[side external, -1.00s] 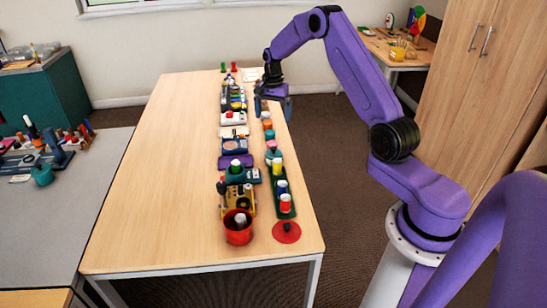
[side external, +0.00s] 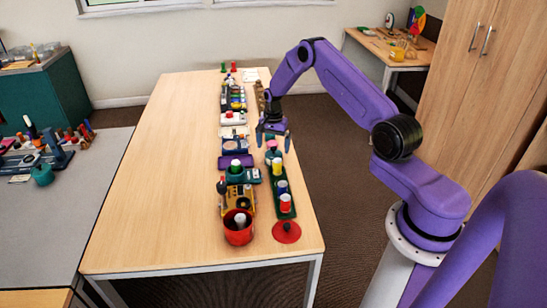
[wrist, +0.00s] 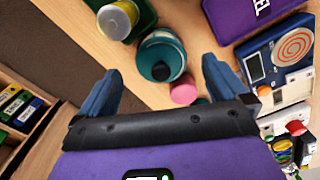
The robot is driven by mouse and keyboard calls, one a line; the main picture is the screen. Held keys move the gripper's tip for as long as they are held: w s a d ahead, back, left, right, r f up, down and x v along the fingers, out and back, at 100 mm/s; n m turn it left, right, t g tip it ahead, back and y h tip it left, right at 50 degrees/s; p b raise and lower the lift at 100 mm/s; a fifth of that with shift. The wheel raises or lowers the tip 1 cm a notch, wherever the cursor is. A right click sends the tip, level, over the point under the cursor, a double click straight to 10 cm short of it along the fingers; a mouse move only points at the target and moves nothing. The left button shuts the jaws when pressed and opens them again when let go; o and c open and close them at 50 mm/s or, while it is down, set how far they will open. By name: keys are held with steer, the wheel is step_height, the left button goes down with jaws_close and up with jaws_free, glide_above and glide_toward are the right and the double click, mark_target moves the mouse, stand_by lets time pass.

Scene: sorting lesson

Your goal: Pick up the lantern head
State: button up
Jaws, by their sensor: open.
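My gripper (side external: 272,147) is open and empty above the right-hand row of objects, its fingers pointing down. In the wrist view my gripper (wrist: 160,70) has its two blue fingers spread wide. A round teal piece with a dark knob (wrist: 161,58) shows between and beyond the fingertips, apart from them. The teal piece (side external: 274,156) also shows just below the fingers in the side view. I cannot tell for sure whether it is the lantern head. A small pink round piece (wrist: 184,93) lies beside it, nearer the palm, partly hidden by the gripper.
A green tray (side external: 288,213) with several coloured cylinders lies just nearer the camera. A purple box (side external: 236,161) and other apparatus line the left row. A red pot (side external: 238,228) and red disc (side external: 287,232) are at the near end. The table's left half (side external: 175,170) is clear.

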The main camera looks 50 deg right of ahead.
mark_target(273, 148)
step_height(273, 148, down, 4)
steer(key=shift+w+d+f, duration=0.1)
steer(key=c, duration=1.1)
